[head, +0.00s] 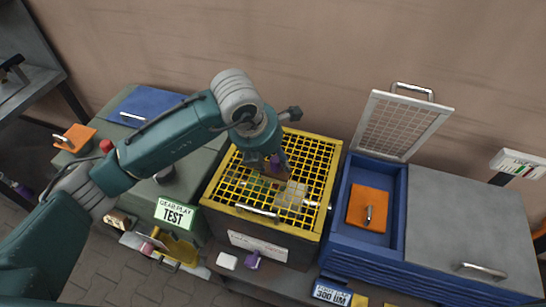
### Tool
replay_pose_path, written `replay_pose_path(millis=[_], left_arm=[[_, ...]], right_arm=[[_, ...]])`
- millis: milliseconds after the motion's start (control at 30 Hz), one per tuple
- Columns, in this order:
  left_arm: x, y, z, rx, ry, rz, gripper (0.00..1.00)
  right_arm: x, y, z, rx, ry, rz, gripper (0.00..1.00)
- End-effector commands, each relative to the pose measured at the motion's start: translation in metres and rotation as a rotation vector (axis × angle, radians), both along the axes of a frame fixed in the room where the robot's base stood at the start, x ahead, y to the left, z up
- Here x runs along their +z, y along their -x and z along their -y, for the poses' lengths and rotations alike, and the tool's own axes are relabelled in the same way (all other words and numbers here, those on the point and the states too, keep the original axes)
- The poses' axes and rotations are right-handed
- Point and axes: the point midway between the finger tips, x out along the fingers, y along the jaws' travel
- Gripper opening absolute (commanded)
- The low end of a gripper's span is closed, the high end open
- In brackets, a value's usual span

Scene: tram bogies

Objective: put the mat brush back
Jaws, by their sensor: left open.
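I cannot make out the mat brush for certain. A small tan, brush-like piece (120,219) lies low at the left, by the front of the green-grey cabinet. My left gripper (272,172) is open over the yellow grid (323,157) on top of a dark box, near its middle. Small purple and brown parts show at its fingertips; I cannot tell whether they belong to the gripper. Pale squares lie in or under the grid beside it. My right gripper is not in view.
A blue bin (340,205) at the right has its mesh lid (398,125) raised, with an orange handled plate (367,208) inside. A grey lid (465,215) covers its right part. Another orange plate (75,137) and a blue plate (145,106) lie at left.

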Motion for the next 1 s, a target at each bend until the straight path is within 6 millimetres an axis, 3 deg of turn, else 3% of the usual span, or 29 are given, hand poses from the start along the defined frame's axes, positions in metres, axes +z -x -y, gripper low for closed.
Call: replay_pose_path(millis=[533, 733, 1000], left_arm=[[0.097, 0.027, -0.022, -0.001, 0.002, 0.007, 0.45], [0.111, 0.032, -0.025, 0.000, 0.001, 0.003, 0.45], [0.112, 0.032, -0.025, 0.000, 0.001, 0.002, 0.45]], right_arm=[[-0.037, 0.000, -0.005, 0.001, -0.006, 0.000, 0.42], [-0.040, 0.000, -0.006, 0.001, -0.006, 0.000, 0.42], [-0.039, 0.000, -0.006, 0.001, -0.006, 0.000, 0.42]])
